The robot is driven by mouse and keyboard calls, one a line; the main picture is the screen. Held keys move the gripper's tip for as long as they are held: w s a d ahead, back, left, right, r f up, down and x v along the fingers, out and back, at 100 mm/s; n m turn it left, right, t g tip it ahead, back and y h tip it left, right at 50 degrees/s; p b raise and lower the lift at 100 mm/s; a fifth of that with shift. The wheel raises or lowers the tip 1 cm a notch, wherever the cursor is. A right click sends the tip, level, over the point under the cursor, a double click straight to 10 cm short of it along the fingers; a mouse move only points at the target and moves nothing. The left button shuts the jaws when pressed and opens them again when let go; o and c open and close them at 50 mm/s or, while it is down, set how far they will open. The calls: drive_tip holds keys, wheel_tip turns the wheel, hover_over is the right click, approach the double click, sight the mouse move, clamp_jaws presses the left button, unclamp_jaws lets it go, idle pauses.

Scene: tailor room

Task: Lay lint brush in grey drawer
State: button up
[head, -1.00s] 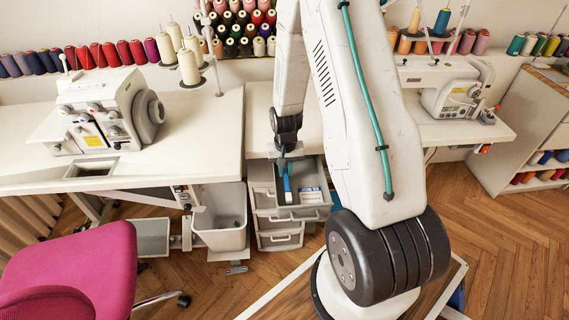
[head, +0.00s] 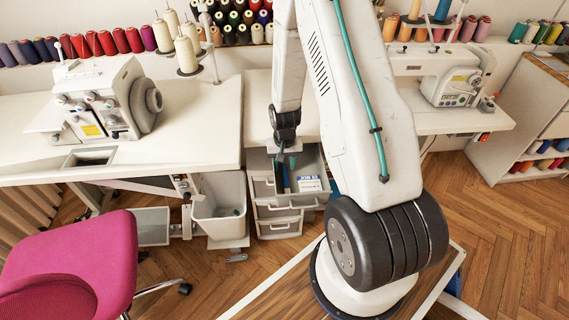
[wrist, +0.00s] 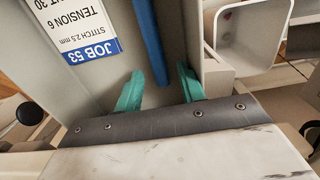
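The grey drawer (head: 308,201) is the pulled-out top drawer of a small unit under the table. The lint brush (head: 286,178) shows as a blue strip inside it, towards the left side. In the wrist view, the blue brush (wrist: 147,38) runs lengthwise in the drawer, its near end between my fingers. My gripper (wrist: 160,88) has two teal fingers spread apart, with a gap on each side of the brush. My gripper (head: 282,158) is over the drawer in the head view. I cannot see the brush's other end or tell whether it lies fully flat.
A white card marked JOB 53 (wrist: 78,25) lies in the drawer beside the brush. A light grey bin (head: 218,215) stands left of the drawer unit. The white table (head: 256,110) is above and behind the drawer. A pink chair (head: 75,260) is at the front left.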

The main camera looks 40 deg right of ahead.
wheel_tip(320, 180, up, 8)
idle(0.5)
drive_tip(key=shift+f, duration=0.1)
idle(0.4)
drive_tip(key=s+a+r+n, duration=0.2)
drive_tip(key=s+a+r, duration=0.3)
drive_tip(key=r, duration=0.6)
drive_tip(key=s+a+r+n+t, duration=0.1)
drive_tip(key=s+a+r+n, duration=0.1)
drive_tip(key=s+a+r, duration=0.4)
drive_tip(key=s+a+r+n, duration=0.2)
drive_tip(key=s+a+r, duration=0.4)
drive_tip(key=s+r, duration=0.6)
drive_tip(key=shift+s+a+r+n, duration=0.15)
drive_tip(key=shift+s+r+n, duration=0.2)
drive_tip(key=shift+r, duration=1.65)
drive_tip(key=shift+w, duration=0.1)
